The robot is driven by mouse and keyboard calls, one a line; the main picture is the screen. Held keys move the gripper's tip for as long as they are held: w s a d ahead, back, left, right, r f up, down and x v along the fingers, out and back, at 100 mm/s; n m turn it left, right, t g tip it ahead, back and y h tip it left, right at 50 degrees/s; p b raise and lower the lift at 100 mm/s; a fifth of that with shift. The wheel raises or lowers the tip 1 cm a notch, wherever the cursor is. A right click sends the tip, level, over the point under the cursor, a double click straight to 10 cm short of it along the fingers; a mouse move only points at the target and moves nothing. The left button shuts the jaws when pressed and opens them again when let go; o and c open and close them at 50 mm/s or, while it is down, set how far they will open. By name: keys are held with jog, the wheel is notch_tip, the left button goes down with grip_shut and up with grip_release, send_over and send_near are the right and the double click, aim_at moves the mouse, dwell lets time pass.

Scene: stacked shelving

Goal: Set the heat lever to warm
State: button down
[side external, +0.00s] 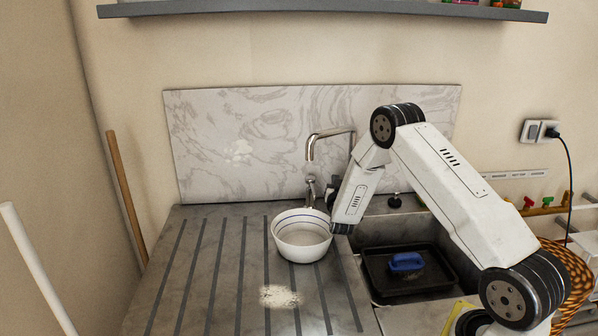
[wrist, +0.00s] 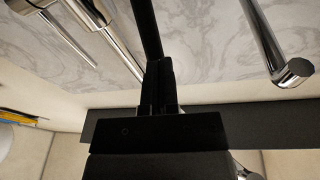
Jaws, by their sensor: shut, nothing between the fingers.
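The chrome tap (side external: 330,133) stands at the back of the counter, its bent spout partly behind my arm. A small chrome piece, perhaps its heat lever (side external: 310,183), sits low on it above the bowl. In the wrist view a thin tapered chrome rod (wrist: 68,38) and a thicker chrome part show at upper left, and the spout end (wrist: 293,72) shows at right. I cannot tell the lever's setting. My gripper (wrist: 157,70) is shut and empty, between these chrome parts in the picture. Whether it touches any is unclear.
A white bowl (side external: 302,240) stands on the grooved drainer (side external: 190,270), with pale powder (side external: 281,296) in front. The sink at right holds a dark tray (side external: 380,287) with a blue sponge (side external: 406,262). A marble splashback (side external: 225,140) and a high shelf (side external: 300,9) lie behind.

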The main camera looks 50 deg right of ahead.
jog(key=shift+w+d+r, duration=0.25)
jog(key=shift+d+r, duration=0.05)
jog(key=shift+r, duration=0.1)
jog(key=shift+w+d+r+g+y, duration=0.25)
jog(key=shift+g+y, duration=0.15)
jog(key=shift+w+d+r, duration=0.35)
jog(key=shift+w+d, duration=0.1)
jog(key=shift+d, duration=0.05)
jog(key=shift+w+d+r+n+g+y, duration=0.1)
jog(key=shift+w+d+g+y, duration=0.15)
jog(key=shift+g+y, duration=0.4)
jog(key=shift+w+d+r+n+g+y, duration=0.1)
jog(key=shift+w+d+r+g+y, duration=0.1)
jog(key=shift+g+y, duration=0.45)
jog(key=shift+w+d+r+n+g+y, duration=0.1)
jog(key=shift+w+d+g+y, duration=0.25)
jog(key=shift+y, duration=0.45)
jog(key=shift+w+d+g+y, duration=0.3)
jog(key=shift+w+g+y, duration=0.05)
jog(key=shift+g+y, duration=0.4)
jog(key=v, duration=1)
jog(key=shift+w, duration=0.1)
